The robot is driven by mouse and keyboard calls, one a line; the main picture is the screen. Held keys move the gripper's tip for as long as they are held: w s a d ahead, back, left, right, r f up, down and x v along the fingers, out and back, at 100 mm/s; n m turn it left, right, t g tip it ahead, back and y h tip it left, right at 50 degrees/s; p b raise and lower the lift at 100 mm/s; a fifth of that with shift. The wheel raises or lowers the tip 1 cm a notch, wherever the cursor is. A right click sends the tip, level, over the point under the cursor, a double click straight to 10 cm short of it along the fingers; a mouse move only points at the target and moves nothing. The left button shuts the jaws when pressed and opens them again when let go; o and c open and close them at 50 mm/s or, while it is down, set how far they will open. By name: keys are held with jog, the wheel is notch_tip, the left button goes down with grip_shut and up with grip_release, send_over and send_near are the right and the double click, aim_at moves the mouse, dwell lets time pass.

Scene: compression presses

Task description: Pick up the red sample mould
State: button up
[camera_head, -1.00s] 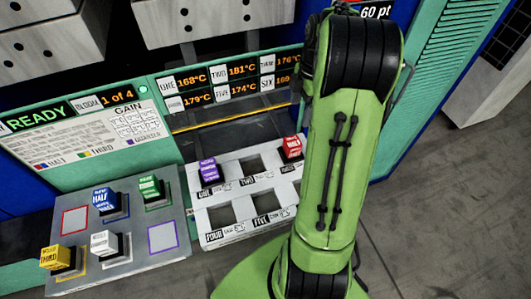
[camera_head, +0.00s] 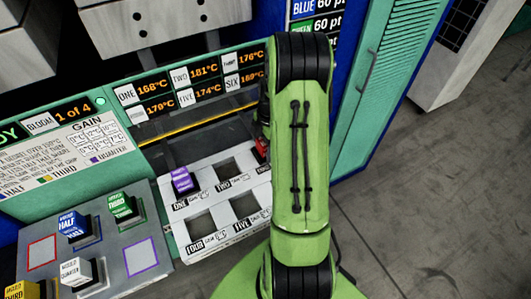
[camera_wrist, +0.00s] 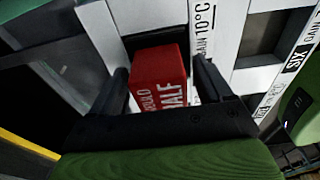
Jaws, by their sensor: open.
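The red sample mould (camera_wrist: 158,78) sits in the white slotted tray, in the compartment at the tray's back right. In the head view only a sliver of the red mould (camera_head: 262,147) shows beside my green arm. In the wrist view my gripper (camera_wrist: 160,88) is open, with one dark finger on each side of the red mould. Whether the fingers touch it I cannot tell. The white tray (camera_head: 221,203) also holds a purple mould (camera_head: 181,181) in slot one. My arm hides the tray's right side in the head view.
Slots two, four and five of the tray are empty.

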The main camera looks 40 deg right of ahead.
grip_shut()
dwell(0.4)
jog(key=shift+r, duration=0.1)
notch_tip(320, 180, up, 10)
jog(key=shift+r+p, duration=0.1)
jog(key=shift+p, duration=0.85)
